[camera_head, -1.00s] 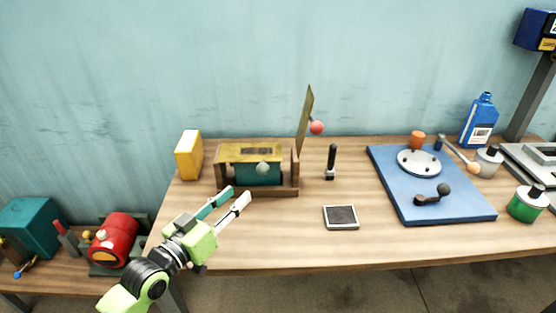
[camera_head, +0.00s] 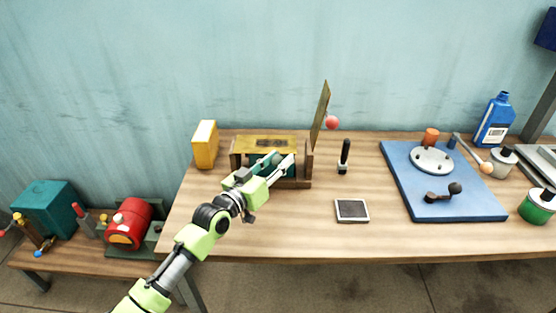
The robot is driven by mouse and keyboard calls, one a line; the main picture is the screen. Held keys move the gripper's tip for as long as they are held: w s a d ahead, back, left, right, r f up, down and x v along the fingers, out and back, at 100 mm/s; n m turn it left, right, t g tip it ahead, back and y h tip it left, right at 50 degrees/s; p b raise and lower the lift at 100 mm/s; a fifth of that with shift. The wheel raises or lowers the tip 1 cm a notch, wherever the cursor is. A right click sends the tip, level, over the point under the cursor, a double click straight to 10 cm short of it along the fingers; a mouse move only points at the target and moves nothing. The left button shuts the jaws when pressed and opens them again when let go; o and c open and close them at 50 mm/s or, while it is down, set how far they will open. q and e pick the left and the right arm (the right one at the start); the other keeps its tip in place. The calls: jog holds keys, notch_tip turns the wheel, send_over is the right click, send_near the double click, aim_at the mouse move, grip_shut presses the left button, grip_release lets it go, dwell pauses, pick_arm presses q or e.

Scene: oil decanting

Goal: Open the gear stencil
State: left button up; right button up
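A wooden frame (camera_head: 306,171) stands at the back left of the table, with a brass stencil plate (camera_head: 264,143) lying flat across its top. A teal block with a pale round knob (camera_head: 276,159) sits inside it. A second brass plate (camera_head: 320,112) with a red ball knob (camera_head: 332,123) stands steeply raised at the frame's right end. My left gripper (camera_head: 286,156) is at the frame's front, its fingers apart on either side of the pale knob; contact cannot be told. The fingers hide much of the teal block. My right gripper is out of view.
A yellow block (camera_head: 205,145) stands left of the frame. A black-handled stamp (camera_head: 344,157) and an ink pad (camera_head: 351,211) are to the right. Further right is a blue board (camera_head: 470,206) with a white disc. The table front is mostly clear.

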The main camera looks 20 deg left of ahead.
pick_arm(q)
jog(key=shift+c, duration=0.5)
grip_shut()
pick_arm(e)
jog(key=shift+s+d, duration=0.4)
pick_arm(q)
jog(key=shift+r, duration=0.1)
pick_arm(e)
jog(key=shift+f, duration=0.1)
